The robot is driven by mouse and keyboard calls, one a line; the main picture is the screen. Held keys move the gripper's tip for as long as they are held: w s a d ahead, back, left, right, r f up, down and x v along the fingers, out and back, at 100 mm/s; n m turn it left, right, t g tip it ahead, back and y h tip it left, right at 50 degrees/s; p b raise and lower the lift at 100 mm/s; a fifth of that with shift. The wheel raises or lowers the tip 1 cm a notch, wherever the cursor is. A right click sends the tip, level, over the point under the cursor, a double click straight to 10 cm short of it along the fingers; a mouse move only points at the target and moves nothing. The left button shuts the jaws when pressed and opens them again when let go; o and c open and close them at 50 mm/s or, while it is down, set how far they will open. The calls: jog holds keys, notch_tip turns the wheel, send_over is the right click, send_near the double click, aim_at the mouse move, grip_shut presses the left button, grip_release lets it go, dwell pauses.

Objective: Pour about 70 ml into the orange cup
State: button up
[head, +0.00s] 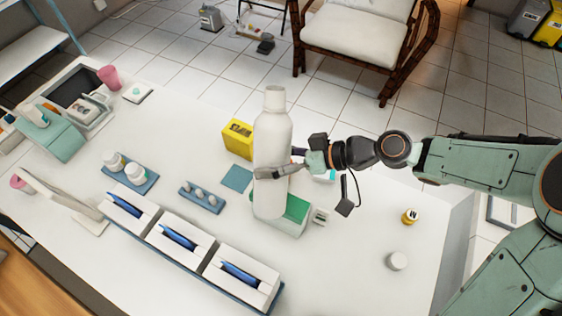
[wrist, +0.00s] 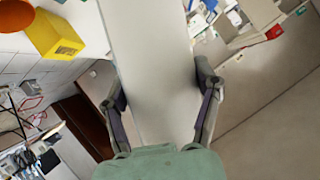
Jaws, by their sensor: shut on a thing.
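A tall white bottle (head: 272,145) with a narrower neck stands nearly upright in my gripper (head: 283,168), right of the table's middle. My gripper is shut around the bottle's body from the right. In the wrist view the bottle (wrist: 150,60) is a broad pale surface between the two fingers (wrist: 158,85). An orange rounded thing (wrist: 14,14), possibly the orange cup, is cut off at the top left corner of the wrist view. I cannot make out an orange cup in the head view. The bottle's contents are not visible.
A yellow box (head: 237,139) stands just left of the bottle. A green-and-white box (head: 297,213) is partly hidden behind its base. Three white holders with blue items (head: 178,238) line the front.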

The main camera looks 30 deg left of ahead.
aim_at(286, 181)
jog(key=shift+f, duration=0.4)
jog(key=shift+f+m+g+h, duration=0.35)
jog(key=shift+m+g, duration=0.25)
jog(key=shift+m, duration=0.2)
jog(key=f, duration=0.3)
jog(key=shift+s+d+m+g, duration=0.1)
jog(key=shift+s+m+g, duration=0.25)
jog(key=shift+m+g, duration=0.05)
jog(key=shift+s+f, duration=0.15)
jog(key=shift+f, duration=0.15)
jog(key=shift+s+d+f+m+g, duration=0.25)
jog(key=shift+s+m+g, duration=0.1)
jog(key=shift+m+g, duration=0.2)
jog(key=shift+s+d+r+m+g+h, duration=0.1)
jog(key=shift+s+r+m+g+h, duration=0.25)
jog(key=shift+m, duration=0.3)
jog(key=shift+s+r+m+g, duration=0.25)
jog(key=shift+r+m+g, duration=0.25)
jog(key=shift+r, duration=0.5)
jog(key=shift+w+f+m+g, duration=0.15)
jog(key=shift+f+m+g, duration=0.15)
jog(key=shift+f, duration=0.35)
jog(key=shift+w+f+m+g, duration=0.1)
jog(key=shift+f+m+g, duration=0.15)
jog(key=shift+f, duration=0.4)
jog(key=shift+r, duration=0.1)
